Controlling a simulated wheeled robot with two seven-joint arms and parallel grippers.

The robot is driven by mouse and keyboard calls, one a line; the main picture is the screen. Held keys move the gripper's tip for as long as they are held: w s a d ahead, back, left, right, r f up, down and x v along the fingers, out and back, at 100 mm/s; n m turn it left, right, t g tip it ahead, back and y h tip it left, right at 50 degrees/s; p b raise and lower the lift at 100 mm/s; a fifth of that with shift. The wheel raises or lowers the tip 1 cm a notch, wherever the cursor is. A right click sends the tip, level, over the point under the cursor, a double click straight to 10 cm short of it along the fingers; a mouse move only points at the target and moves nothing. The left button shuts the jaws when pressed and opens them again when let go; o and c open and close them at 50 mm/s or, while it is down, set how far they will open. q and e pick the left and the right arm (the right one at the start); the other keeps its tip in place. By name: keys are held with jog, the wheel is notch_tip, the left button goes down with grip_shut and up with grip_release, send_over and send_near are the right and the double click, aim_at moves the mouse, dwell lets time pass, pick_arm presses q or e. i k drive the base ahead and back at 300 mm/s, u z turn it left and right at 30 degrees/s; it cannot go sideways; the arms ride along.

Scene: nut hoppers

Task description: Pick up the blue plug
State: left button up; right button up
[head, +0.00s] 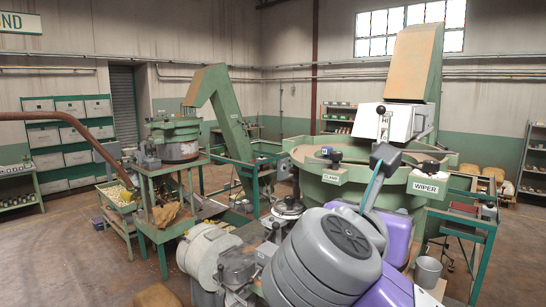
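I cannot make out a blue plug for certain in the head view. Small dark knobs, perhaps bluish, sit on the big green hopper (310,185), one near the CLAMP label (331,179) and one (430,167) above the WIPER label (426,187). They are too small to identify. Large grey and purple links, apparently of my own arm, fill the lower middle and right and hide part of the hopper's front. I cannot make out either gripper's fingers.
A green table (160,170) bears a smaller bowl machine (175,138) at the left. A pale machine with levers (207,252) stands close at the lower middle. A metal bucket (428,271) stands at the right beside a green stand (465,222). The left floor is open.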

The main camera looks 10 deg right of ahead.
aim_at(325, 150)
jog(key=u, duration=0.5)
jog(key=i, duration=1.05)
jog(key=z, duration=0.5)
jog(key=i, duration=0.7)
jog(key=z, duration=0.5)
